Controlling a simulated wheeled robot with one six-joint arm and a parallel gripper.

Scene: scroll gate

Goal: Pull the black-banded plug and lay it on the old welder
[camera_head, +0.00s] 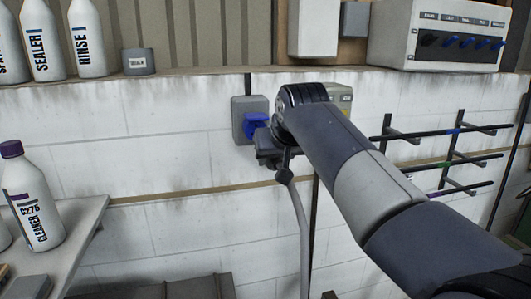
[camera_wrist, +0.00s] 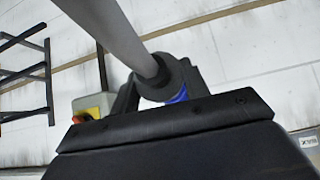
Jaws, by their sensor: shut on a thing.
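My gripper (camera_head: 268,146) is at the blue-fronted wall socket (camera_head: 240,119), at the centre of the head view. It is shut on a plug whose dark cable end (camera_head: 284,176) shows below the jaws, with a thick grey cable (camera_head: 303,240) hanging down. In the wrist view the plug's dark collar (camera_wrist: 178,75) and the cable (camera_wrist: 115,32) show between the dark fingers, with a bit of blue behind. The plug's front is hidden, so I cannot tell whether it is seated in the socket. No black band is clear. I cannot identify the old welder in either view.
A switch box (camera_wrist: 92,105) with yellow and red stands close beside the gripper. Wall rods on brackets (camera_head: 440,160) are to the right. A ledge above holds bottles (camera_head: 88,40) and a control box (camera_head: 437,35). A bench with a cleaner bottle (camera_head: 34,200) is at left.

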